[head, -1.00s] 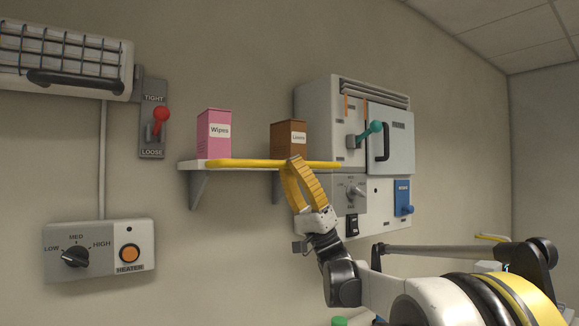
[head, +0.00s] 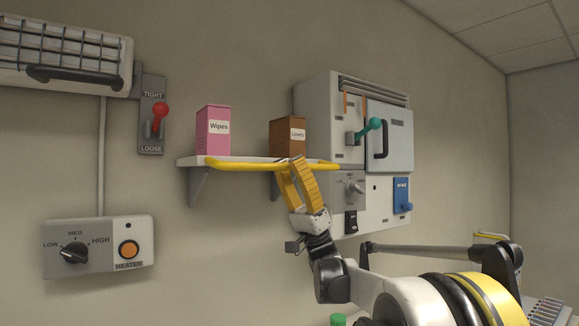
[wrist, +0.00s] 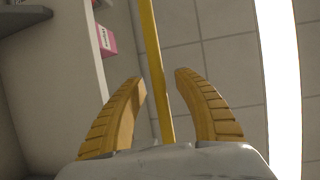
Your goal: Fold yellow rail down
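The yellow rail (head: 235,165) runs level along the front edge of the white wall shelf (head: 192,160). In the wrist view the yellow rail (wrist: 152,50) passes lengthwise between my two fingers. My gripper (head: 291,162) has yellow ribbed fingers and reaches up from below to the right part of the rail. In the wrist view my gripper (wrist: 160,77) is open, with a visible gap between the rail and each finger. I cannot tell how deep the rail sits between them.
A pink Wipes box (head: 213,132) and a brown Liners box (head: 287,136) stand on the shelf. A wall cabinet (head: 392,140) with a teal lever is close on the right. A red lever (head: 158,115) and heater panel (head: 98,247) are on the left. Another yellow bar (head: 490,236) shows far right.

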